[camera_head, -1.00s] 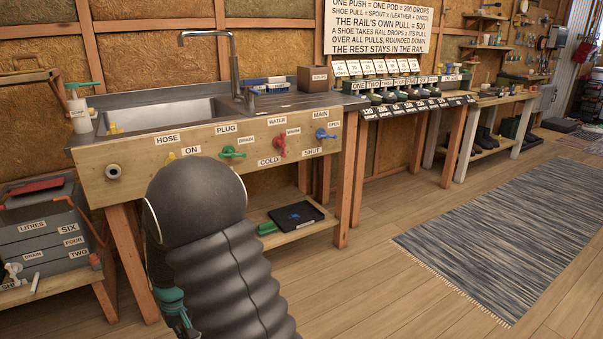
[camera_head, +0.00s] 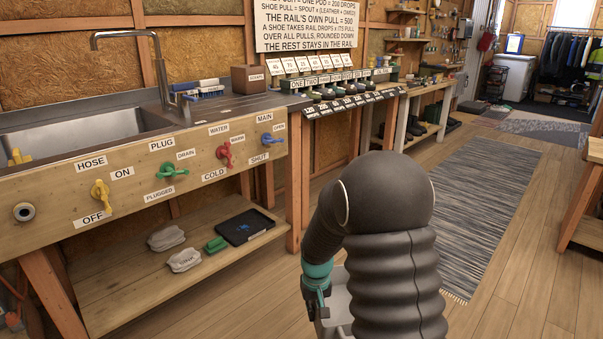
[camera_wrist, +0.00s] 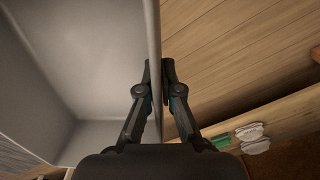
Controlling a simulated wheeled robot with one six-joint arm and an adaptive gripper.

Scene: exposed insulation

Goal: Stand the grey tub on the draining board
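The grey tub (camera_head: 338,299) shows only in part in the head view, low beside the sink unit and mostly hidden by my arm. In the wrist view the tub (camera_wrist: 85,45) fills the left side, and I look into its inside. My gripper (camera_wrist: 166,72) has its two fingers closed on the tub's wall, one on each side of the rim. In the head view my gripper (camera_head: 318,300) is partly hidden below the teal ring. The steel draining board (camera_head: 228,104) lies right of the sink basin, at the height of the bench top.
A brown box (camera_head: 258,79) and a blue-and-white item (camera_head: 207,88) stand at the draining board's back. The tap (camera_head: 160,65) rises at its left. Coloured valve handles (camera_head: 171,171) stick out in front. The lower shelf holds a black tray (camera_head: 246,226). Open floor lies right.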

